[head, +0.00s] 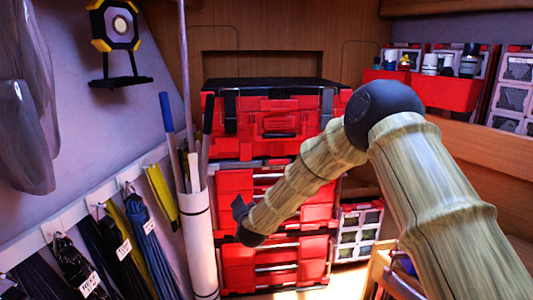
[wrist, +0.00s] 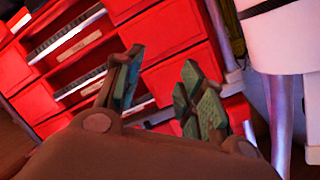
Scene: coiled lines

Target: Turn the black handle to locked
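A dark handle-like bar (head: 279,134) shows low on the front of the top red toolbox (head: 265,110) in the head view. I cannot tell whether this is the task's black handle, nor whether any handle is locked. My gripper (head: 240,208) is at the end of my arm, in front of the lower red drawers and left of their middle. In the wrist view my gripper (wrist: 161,66) is open, its two green-padded fingers apart with nothing between them. Red drawers (wrist: 180,40) lie beyond the fingers. No black handle shows clearly in the wrist view.
A white tube (head: 197,235) holding poles stands left of the drawers. Coiled lines (head: 148,240) hang from hooks on the left wall. A red bin (head: 425,90) and clear drawers are on the right shelf. A small clear-drawer cabinet (head: 357,230) stands right of the red stack.

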